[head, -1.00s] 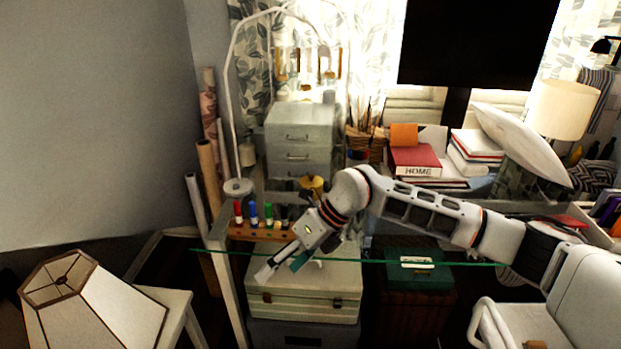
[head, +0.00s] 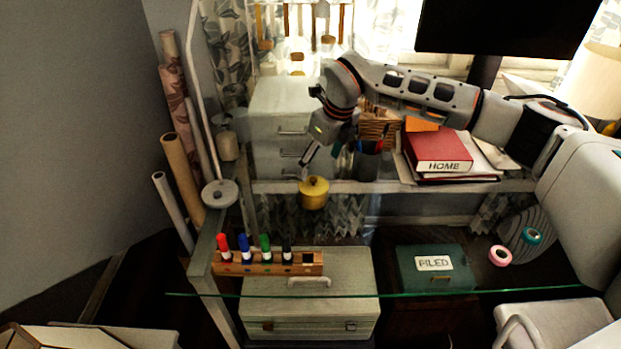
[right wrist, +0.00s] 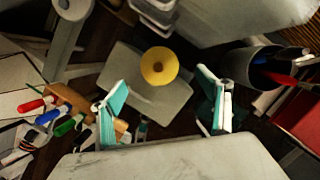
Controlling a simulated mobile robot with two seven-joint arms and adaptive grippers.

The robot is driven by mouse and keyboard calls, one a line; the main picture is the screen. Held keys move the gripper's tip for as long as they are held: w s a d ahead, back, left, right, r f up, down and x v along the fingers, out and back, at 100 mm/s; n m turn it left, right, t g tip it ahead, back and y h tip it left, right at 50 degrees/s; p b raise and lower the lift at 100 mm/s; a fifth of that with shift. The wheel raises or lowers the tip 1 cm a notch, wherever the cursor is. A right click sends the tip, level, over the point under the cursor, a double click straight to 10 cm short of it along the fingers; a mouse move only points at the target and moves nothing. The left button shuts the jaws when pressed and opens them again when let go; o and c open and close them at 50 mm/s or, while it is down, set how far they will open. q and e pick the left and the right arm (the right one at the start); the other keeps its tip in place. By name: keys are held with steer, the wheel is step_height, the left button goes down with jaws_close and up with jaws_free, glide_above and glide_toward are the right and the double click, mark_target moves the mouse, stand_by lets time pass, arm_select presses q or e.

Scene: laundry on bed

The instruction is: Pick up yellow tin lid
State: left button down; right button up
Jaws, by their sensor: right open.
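The yellow tin lid (head: 314,184) tops a small round yellow tin on the glass desk in the head view. In the right wrist view, the lid (right wrist: 159,66) shows from above as a yellow disc with a small centre knob. My right gripper (head: 321,160) is open and empty, just above and behind the tin in the head view. In the right wrist view, its teal-padded fingers (right wrist: 161,86) stand apart, with the lid beyond them, between their lines. I see no contact. My left gripper is not in view.
A wooden rack (head: 262,264) with several coloured markers stands at the desk's front left. A dark pen cup (head: 367,162) and red book (head: 439,150) are right of the tin. Grey drawers (head: 290,130) stand behind.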

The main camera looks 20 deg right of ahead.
mark_target(315, 180)
steer(key=shift+s+x, duration=0.2)
steer(key=shift+x, duration=0.7)
steer(key=x, duration=0.4)
steer(key=shift+a+f+p, duration=0.1)
steer(key=shift+f+p, duration=0.15)
steer(key=shift+p, duration=0.1)
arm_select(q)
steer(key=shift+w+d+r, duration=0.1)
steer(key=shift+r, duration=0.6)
arm_select(e)
steer(key=shift+w+f, duration=0.2)
steer(key=shift+f, duration=0.05)
steer(key=shift+c, duration=0.2)
steer(key=c, duration=1)
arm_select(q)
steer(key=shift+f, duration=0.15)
arm_select(e)
steer(key=shift+o, duration=0.2)
